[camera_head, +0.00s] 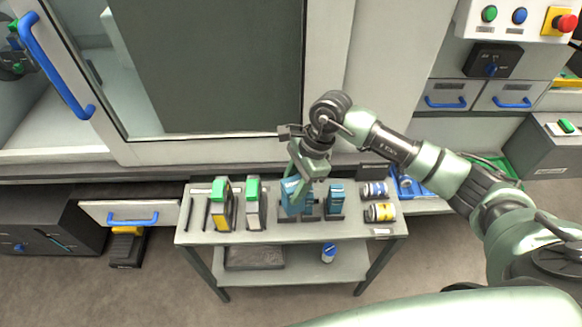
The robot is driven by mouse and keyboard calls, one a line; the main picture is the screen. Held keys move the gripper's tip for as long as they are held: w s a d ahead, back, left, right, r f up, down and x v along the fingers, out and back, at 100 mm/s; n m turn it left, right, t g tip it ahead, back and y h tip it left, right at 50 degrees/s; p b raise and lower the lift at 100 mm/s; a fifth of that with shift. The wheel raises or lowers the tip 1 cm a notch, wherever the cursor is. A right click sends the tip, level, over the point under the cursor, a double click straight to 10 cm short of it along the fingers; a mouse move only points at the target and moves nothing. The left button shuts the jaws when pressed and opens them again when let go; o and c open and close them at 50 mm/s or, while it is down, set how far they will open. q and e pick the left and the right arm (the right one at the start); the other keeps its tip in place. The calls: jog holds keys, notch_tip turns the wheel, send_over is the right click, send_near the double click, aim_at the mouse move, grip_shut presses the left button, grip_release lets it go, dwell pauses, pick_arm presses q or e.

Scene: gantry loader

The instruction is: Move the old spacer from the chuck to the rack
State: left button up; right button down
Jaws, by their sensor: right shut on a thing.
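My right gripper (297,188) reaches down over the middle of a small table and is shut on a blue piece (288,206), which looks like the spacer. The gripper covers part of this piece, and I cannot tell whether it rests in a dark holder or hangs just above it. A dark rack-like holder (311,212) stands beside it, with another blue piece (336,194) upright to the right. The chuck cannot be made out clearly. My left gripper is not in view.

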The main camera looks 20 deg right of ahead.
jog(key=shift+w+a+f+m+t+b, duration=0.1)
jog(key=shift+w+f+m+t+b, duration=0.85)
jog(key=shift+w+f+m, duration=0.95)
pick_arm(q)
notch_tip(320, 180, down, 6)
jog(key=b, duration=0.4)
pick_arm(e)
jog(key=shift+s+f, duration=0.2)
jog(key=shift+f, duration=1.65)
pick_arm(q)
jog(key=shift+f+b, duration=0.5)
jog(key=shift+b, duration=0.2)
pick_arm(e)
jog(key=shift+f, duration=0.5)
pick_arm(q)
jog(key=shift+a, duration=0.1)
pick_arm(e)
jog(key=c, duration=0.8)
grip_release()
jog(key=shift+o, duration=0.2)
jog(key=shift+f, duration=0.1)
